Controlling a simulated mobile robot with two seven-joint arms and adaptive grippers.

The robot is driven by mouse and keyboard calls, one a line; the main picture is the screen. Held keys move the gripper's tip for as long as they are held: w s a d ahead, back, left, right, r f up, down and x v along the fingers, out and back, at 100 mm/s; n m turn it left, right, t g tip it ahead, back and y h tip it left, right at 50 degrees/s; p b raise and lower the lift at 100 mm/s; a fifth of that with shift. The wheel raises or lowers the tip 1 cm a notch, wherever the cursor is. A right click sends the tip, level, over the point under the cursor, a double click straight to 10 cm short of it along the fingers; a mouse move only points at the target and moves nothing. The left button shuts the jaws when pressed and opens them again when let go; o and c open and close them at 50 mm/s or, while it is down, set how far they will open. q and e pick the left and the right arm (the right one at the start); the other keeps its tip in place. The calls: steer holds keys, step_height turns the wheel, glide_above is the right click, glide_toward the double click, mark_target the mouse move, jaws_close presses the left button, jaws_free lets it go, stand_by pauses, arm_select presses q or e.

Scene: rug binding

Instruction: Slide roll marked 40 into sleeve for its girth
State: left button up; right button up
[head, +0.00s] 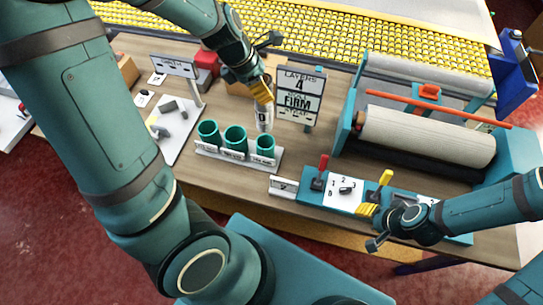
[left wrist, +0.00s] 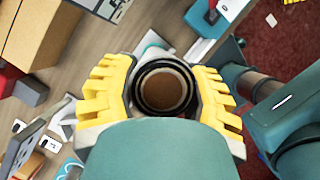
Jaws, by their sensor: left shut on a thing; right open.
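My left gripper (head: 259,92) is shut on a small upright roll (head: 264,118) with a pale, printed wrapper; the marking is too small to read surely. The left wrist view shows the roll (left wrist: 165,88) end-on between yellow fingers, with dark rings around a brown core. Three teal sleeves stand in a white labelled rack: left (head: 208,131), middle (head: 235,138) and right (head: 265,145). The roll is above and behind the right sleeve in the head view; the exact gap cannot be told. My right gripper (head: 371,226) is open by the control panel, apart from the sleeves.
A sign (head: 300,98) reading "LAYERS 4" and "FIRM" stands right of the roll. A roller machine (head: 425,135) fills the right side. A panel (head: 345,190) with red and yellow levers lies in front. A white board (head: 174,130) with grey pieces lies left.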

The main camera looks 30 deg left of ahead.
arm_select(q)
steer(key=b, duration=0.5)
glide_toward(264, 131)
steer(key=w+f, duration=0.1)
steer(key=f, duration=0.1)
steer(key=w+d+f, duration=0.1)
steer(key=w+f, duration=0.1)
steer(key=f, duration=0.1)
steer(key=w+f, duration=0.1)
steer(key=f, duration=0.1)
steer(key=shift+w+d+f, duration=0.3)
steer(key=shift+d, duration=0.05)
steer(key=shift+f+b, duration=0.95)
steer(key=shift+f, duration=1)
steer(key=shift+w+f, duration=0.1)
steer(key=shift+f, duration=0.25)
arm_select(e)
step_height(264, 131, down, 8)
steer(key=shift+a+r, duration=0.15)
arm_select(q)
steer(key=shift+r, duration=0.1)
